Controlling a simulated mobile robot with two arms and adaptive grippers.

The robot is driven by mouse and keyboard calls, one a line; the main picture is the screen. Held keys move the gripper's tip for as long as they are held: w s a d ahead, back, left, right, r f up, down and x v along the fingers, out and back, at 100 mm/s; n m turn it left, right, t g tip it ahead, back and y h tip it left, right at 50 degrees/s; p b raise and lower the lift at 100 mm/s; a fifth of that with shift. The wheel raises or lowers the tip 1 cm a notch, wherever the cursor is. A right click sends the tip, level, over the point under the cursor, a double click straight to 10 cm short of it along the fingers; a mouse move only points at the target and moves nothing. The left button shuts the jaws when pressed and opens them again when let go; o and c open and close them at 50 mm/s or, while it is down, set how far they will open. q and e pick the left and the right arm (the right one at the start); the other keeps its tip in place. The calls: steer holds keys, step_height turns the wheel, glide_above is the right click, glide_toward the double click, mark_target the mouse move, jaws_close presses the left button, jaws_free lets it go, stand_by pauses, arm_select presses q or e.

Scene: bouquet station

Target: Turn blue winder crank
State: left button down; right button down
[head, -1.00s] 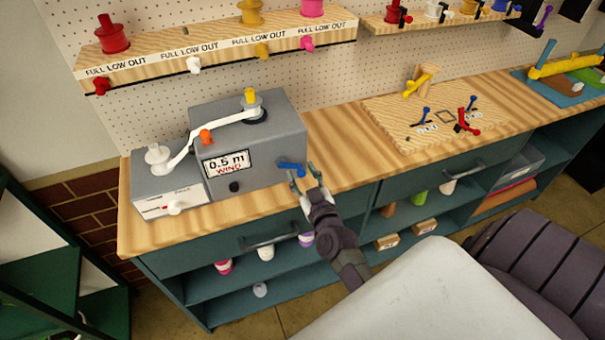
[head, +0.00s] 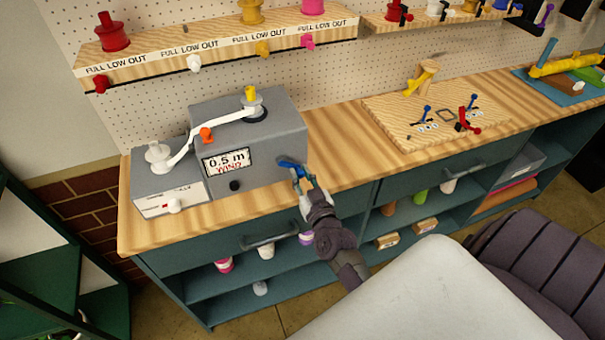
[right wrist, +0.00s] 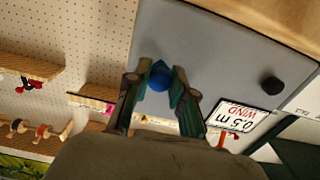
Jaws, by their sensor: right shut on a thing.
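The grey winder (head: 262,145) stands on the wooden counter, with a "0.5 m WIND" label (head: 226,162) on its front. Its blue crank (head: 290,163) sticks out near the front right corner. My right gripper (head: 299,176) is at the crank, and in the right wrist view the blue crank's round end (right wrist: 159,77) sits between the two fingers (right wrist: 158,92). The right gripper is shut on it. White ribbon (head: 205,134) runs from a white spool (head: 157,155) past an orange piece (head: 207,135) to the winder's top. My left gripper is not in view.
A low grey box (head: 168,190) with a white knob stands left of the winder. A wooden board (head: 390,117) with blue and red levers lies to the right. Counter between them is clear. A spool shelf (head: 218,45) hangs behind, and drawers with handles (head: 268,242) sit below.

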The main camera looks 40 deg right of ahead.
steer(key=m, duration=0.2)
steer(key=a+f+m, duration=0.1)
steer(key=shift+w+m, duration=0.15)
steer(key=shift+m, duration=0.25)
steer(key=m, duration=0.1)
steer(key=a+m, duration=0.1)
steer(key=m, duration=0.2)
steer(key=shift+w+a+f+m+b, duration=0.2)
steer(key=shift+a+f+m+b, duration=0.1)
steer(key=shift+a+f+b, duration=0.1)
steer(key=m, duration=0.1)
steer(key=a+m, duration=0.1)
steer(key=m, duration=0.2)
steer(key=shift+w+a, duration=0.2)
steer(key=shift+a, duration=0.1)
steer(key=shift+w+a+r+m, duration=0.1)
steer(key=shift+a+m, duration=0.2)
steer(key=shift+m, duration=0.55)
steer(key=shift+w+a+r+m, duration=0.1)
steer(key=shift+a+m, duration=0.2)
steer(key=shift+m, duration=0.55)
steer(key=c, duration=1)
jaws_free()
